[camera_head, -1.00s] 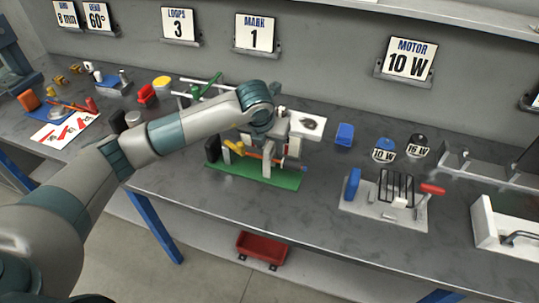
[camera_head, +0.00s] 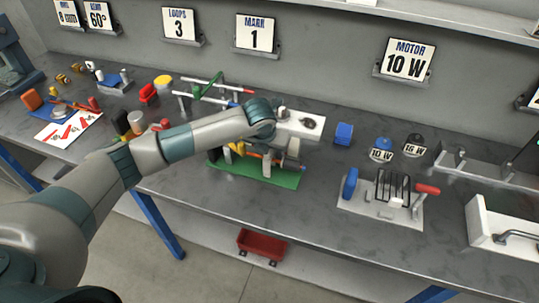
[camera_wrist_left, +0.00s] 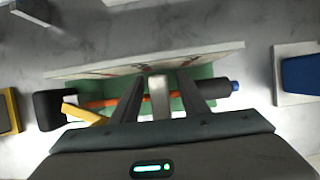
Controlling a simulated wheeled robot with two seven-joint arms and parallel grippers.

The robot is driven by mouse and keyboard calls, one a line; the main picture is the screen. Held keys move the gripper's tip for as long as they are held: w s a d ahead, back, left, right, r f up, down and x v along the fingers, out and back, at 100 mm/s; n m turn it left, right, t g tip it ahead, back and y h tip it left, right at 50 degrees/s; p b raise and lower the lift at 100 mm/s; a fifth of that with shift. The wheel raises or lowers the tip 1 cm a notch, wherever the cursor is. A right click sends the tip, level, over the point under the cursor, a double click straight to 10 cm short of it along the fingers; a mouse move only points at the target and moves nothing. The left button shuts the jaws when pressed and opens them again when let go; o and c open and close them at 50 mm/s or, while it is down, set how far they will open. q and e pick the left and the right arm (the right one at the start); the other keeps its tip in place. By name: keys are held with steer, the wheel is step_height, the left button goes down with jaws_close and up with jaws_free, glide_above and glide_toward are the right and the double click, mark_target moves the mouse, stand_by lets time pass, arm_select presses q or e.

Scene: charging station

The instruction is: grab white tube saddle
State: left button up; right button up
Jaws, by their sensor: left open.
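My left gripper (camera_wrist_left: 163,100) is open, pointing down over the green-based fixture. In the left wrist view its two dark fingers stand on either side of a pale upright post, which looks like the white tube saddle (camera_wrist_left: 160,97); I cannot tell whether they touch it. An orange rod (camera_wrist_left: 100,103) runs sideways behind the fingers to a dark cylinder (camera_wrist_left: 210,89) with a blue end. In the head view the green base (camera_head: 280,178) shows below my wrist, which hides the fingertips and most of the fixture. My right gripper is out of view.
A white plate (camera_head: 302,124) stands just behind the fixture. A blue block (camera_head: 343,134) and a grey jig with a red handle (camera_head: 428,189) lie to the right. The bench front is clear.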

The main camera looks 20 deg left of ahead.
arm_select(q)
jaws_close()
steer(key=shift+r, duration=0.1)
